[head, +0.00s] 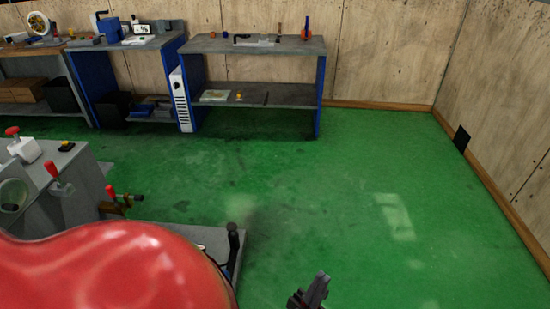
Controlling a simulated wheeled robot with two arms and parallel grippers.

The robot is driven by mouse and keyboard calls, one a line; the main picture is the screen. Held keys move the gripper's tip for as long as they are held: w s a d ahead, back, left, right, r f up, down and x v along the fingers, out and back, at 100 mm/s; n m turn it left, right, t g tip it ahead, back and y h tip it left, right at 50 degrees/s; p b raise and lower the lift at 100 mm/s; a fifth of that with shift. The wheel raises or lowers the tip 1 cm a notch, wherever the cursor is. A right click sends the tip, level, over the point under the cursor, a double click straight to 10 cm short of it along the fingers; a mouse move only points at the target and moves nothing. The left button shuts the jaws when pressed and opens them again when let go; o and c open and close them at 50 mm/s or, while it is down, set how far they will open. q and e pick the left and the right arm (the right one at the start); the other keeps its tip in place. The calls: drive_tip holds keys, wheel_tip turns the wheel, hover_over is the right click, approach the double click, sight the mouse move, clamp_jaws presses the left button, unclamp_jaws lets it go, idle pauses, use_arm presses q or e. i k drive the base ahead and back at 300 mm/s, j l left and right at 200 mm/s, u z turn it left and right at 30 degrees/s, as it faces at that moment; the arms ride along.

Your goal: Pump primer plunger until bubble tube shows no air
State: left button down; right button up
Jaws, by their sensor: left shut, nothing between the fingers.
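The grey grinder (72,185) stands at the left with red-handled levers. A dark upright post with a rounded top (233,242) stands at the right edge of the machine's grey base; I cannot tell whether it is the primer plunger. I cannot make out a bubble tube or any air in it. My left gripper (318,291) shows at the bottom edge, right of the base, over the green floor. It is shut and empty, apart from the post. My right gripper is not in view. A large red surface close to the camera hides the lower left.
A grey workbench (255,45) with blue sides stands at the back, with small tools on top. More benches stand to its left. The green floor (340,190) is clear in the middle and right, up to the wooden walls (395,50).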

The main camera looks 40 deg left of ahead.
sight(231, 227)
drive_tip(key=i+l+u, duration=0.15)
drive_tip(key=i, duration=0.3)
drive_tip(key=i+l+u, duration=0.2)
drive_tip(key=i, duration=0.2)
drive_tip(key=i+j+u, duration=0.15)
drive_tip(key=u, duration=0.3)
drive_tip(key=i+u, duration=0.3)
drive_tip(key=u, duration=0.15)
drive_tip(key=i+u, duration=0.25)
drive_tip(key=u, duration=0.2)
drive_tip(key=i+l+u, duration=0.2)
drive_tip(key=u, duration=0.25)
drive_tip(key=i+u, duration=0.3)
drive_tip(key=i+l+u, duration=0.15)
drive_tip(key=i+u, duration=0.2)
drive_tip(key=k, duration=0.05)
